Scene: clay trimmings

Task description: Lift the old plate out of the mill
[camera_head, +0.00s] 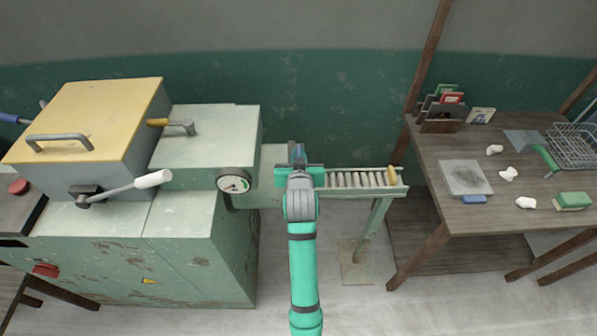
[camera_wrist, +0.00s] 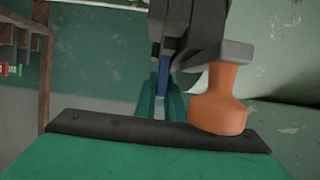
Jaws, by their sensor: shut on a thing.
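The mill (camera_head: 182,225) is a pale green, chipped metal housing at the left, with a yellow-topped cover (camera_head: 95,105). My gripper (camera_head: 298,160) is just right of the mill, near the inner end of a roller track. It is shut on a narrow blue piece, which looks like the tab of the old plate (camera_wrist: 165,78). In the wrist view, my gripper (camera_wrist: 170,50) shows this blue strip between its dark fingers. The plate's body is hidden or edge-on, so I cannot tell whether it is clear of the mill.
The roller track (camera_head: 362,191) runs right from the mill. A wooden table (camera_head: 440,146) at the right holds a grey plate with a blue tab (camera_head: 465,178), white clay scraps, a sponge (camera_head: 573,201) and a wire basket (camera_head: 575,150). A pressure gauge (camera_head: 234,183) sits left of my gripper.

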